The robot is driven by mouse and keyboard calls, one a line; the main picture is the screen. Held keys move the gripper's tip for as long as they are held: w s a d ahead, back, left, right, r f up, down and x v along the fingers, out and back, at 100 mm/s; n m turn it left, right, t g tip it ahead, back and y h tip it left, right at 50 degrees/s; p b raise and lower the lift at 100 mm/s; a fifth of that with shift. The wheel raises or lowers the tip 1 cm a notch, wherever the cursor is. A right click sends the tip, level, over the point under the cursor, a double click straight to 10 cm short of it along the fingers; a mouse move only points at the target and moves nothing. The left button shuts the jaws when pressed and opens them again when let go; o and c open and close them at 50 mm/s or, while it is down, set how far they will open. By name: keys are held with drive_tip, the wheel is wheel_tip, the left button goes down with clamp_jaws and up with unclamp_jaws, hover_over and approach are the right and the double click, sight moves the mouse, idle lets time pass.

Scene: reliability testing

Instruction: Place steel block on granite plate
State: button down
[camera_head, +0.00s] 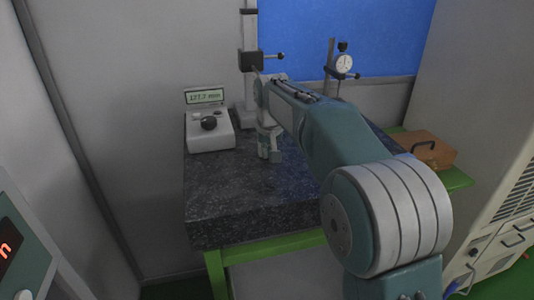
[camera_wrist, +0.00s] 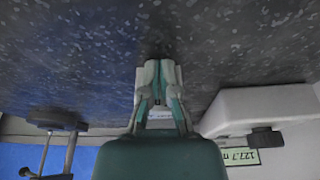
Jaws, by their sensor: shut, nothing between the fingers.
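The granite plate (camera_head: 228,200) is a thick, dark speckled slab on a green stand; its surface also fills the upper part of the wrist view (camera_wrist: 70,60). My gripper (camera_head: 269,154) points down over the middle of the plate. Its fingers show together in the wrist view (camera_wrist: 158,64), shut and empty. I cannot tell whether the tips touch the plate. I cannot make out a steel block in either view. A small pale patch with dark marks (camera_wrist: 160,117) shows between the finger links, too small to identify.
A digital readout box (camera_head: 209,130) stands on the plate's back left. Beside it is a tall height gauge (camera_head: 250,60). A dial indicator stand (camera_head: 343,64) is at the back right. A wooden case (camera_head: 425,148) lies on a green shelf at right. The plate's front left is clear.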

drive_tip(key=shift+w+a, duration=0.2)
drive_tip(key=shift+w, duration=0.95)
drive_tip(key=shift+w+a, duration=0.2)
drive_tip(key=shift+w, duration=0.9)
drive_tip(key=shift+w+a, duration=0.2)
drive_tip(key=shift+w, duration=0.95)
